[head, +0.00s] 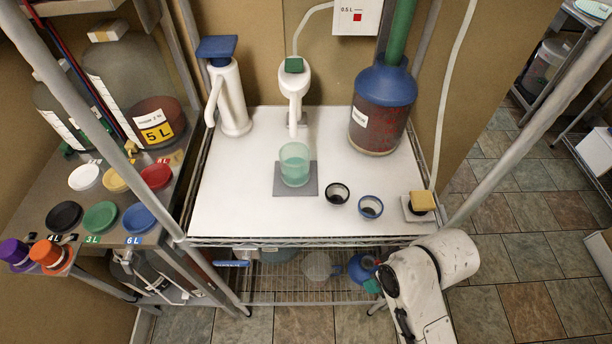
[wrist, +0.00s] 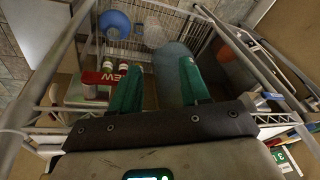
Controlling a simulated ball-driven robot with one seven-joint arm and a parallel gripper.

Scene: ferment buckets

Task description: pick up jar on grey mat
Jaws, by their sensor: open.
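The jar (head: 294,165) is a clear greenish glass cylinder with teal contents. It stands upright on the small grey mat (head: 281,192) in the middle of the white table top. In the wrist view my gripper (wrist: 160,80) shows two green fingers spread apart with nothing between them. In the head view my white arm is at the lower right, in front of the table, well away from the jar; the fingers are not seen there. The jar is not seen in the wrist view.
A large blue-lidded bucket (head: 382,108) stands at the back right, a white pump bottle (head: 231,97) at the back left. A yellow block (head: 423,200) sits at the front right corner. Metal posts frame the table.

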